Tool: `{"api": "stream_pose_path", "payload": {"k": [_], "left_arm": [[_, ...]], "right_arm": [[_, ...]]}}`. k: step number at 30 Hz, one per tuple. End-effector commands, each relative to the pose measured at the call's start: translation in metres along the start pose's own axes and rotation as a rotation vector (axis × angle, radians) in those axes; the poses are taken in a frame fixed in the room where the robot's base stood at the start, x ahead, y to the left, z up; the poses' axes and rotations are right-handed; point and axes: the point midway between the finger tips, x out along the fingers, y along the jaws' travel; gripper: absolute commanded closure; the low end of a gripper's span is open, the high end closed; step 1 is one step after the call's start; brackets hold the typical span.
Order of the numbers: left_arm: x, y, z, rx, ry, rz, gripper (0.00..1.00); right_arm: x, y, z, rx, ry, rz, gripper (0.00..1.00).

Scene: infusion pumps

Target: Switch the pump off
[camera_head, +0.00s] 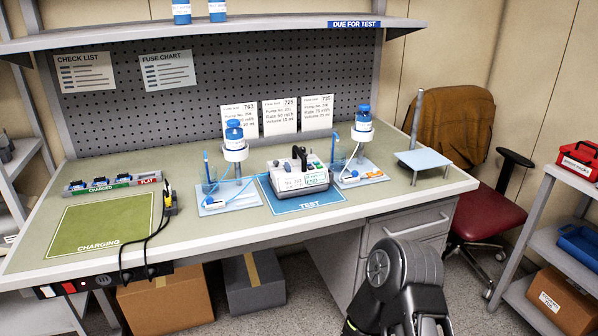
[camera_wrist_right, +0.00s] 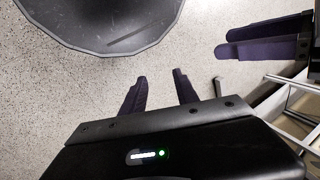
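The pump (camera_head: 291,182) is a pale grey box with a dark handle on top. It stands on the blue TEST mat (camera_head: 296,208) on the bench, between two drip stands. A small greenish panel shows on its front, too small to read. My right gripper (camera_wrist_right: 160,82) is open and empty over the floor, its two dark fingers apart. In the head view my right arm is low in front of the bench, well short of the pump. Two similar dark fingers, apparently my left gripper (camera_wrist_right: 265,38), show at the upper right of the right wrist view.
Drip stands (camera_head: 238,181) with blue-capped bottles flank the pump, with tubing around. A green CHARGING mat (camera_head: 100,222), a tray (camera_head: 115,184) of small parts and black cables are at the left. A small platform (camera_head: 423,159) stands at the right. A red chair (camera_head: 485,215) is beside the bench.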

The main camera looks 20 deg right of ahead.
Motion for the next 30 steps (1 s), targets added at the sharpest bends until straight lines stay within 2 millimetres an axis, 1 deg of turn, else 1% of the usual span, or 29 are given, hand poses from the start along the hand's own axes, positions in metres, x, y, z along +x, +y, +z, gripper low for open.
{"api": "stream_pose_path", "payload": {"k": [9,11,23,30], "left_arm": [[0.0000,0.0000,0.0000,0.000,0.000,0.000,0.64],[0.0000,0.0000,0.0000,0.000,0.000,0.000,0.64],[0.0000,0.0000,0.0000,0.000,0.000,0.000,0.64],[0.0000,0.0000,0.0000,0.000,0.000,0.000,0.64]], "right_arm": [[0.0000,0.0000,-0.0001,0.000,0.000,0.000,0.64],[0.0000,0.0000,0.0000,0.000,0.000,0.000,0.68],[0.0000,0.0000,0.0000,0.000,0.000,0.000,1.00],[0.0000,0.0000,-0.0001,0.000,0.000,0.000,1.00]]}}
